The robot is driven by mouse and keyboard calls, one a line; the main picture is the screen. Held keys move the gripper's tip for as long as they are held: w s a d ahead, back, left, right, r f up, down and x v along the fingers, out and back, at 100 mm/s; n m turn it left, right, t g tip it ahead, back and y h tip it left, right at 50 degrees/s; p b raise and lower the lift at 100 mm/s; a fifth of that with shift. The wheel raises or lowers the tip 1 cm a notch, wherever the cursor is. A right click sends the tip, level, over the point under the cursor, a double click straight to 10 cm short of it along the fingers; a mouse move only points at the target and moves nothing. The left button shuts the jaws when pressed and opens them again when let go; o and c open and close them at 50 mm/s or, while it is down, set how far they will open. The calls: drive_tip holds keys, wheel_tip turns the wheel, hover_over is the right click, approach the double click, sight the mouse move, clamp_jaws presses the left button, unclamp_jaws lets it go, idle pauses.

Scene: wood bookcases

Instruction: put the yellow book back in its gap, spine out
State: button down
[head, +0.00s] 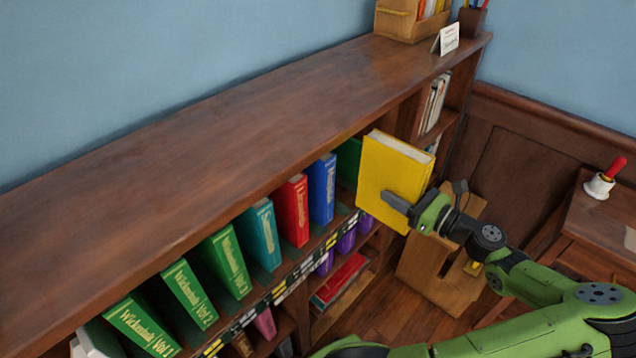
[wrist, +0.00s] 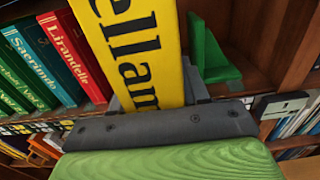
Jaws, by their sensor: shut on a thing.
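The yellow book (head: 393,180) is in my gripper (head: 402,207), upright and slightly tilted, in front of the bookcase's upper shelf, right of the blue book (head: 321,188). Its pale page edges show on top in the head view. In the wrist view the yellow book (wrist: 135,50) shows its spine with black letters toward my gripper (wrist: 155,105), whose dark fingers are shut on it. A green bookend (wrist: 212,55) stands behind and right of it; its edge shows in the head view (head: 348,160). The slot beside the blue book is mostly hidden by the yellow book.
A red book (head: 291,208), a teal book (head: 259,236) and several green volumes (head: 226,260) stand left on the shelf. An upright divider and pale books (head: 434,103) are to the right. A wooden step-like piece (head: 440,265) stands below. A handbell (head: 603,182) is on the side table.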

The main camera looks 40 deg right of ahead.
drive_tip(key=w+f+b, duration=0.1)
drive_tip(key=w+b, duration=0.2)
drive_tip(key=w, duration=0.6)
drive_tip(key=w+a+f+b, duration=0.1)
drive_tip(key=w+f+b, duration=0.1)
drive_tip(key=w, duration=0.7)
drive_tip(key=shift+a+b, duration=0.25)
drive_tip(key=shift+b, duration=0.5)
drive_tip(key=shift+f, duration=0.1)
drive_tip(key=shift+f, duration=0.1)
drive_tip(key=c, duration=0.6)
unclamp_jaws()
drive_tip(key=shift+s+f, duration=0.1)
drive_tip(key=shift+o, duration=0.2)
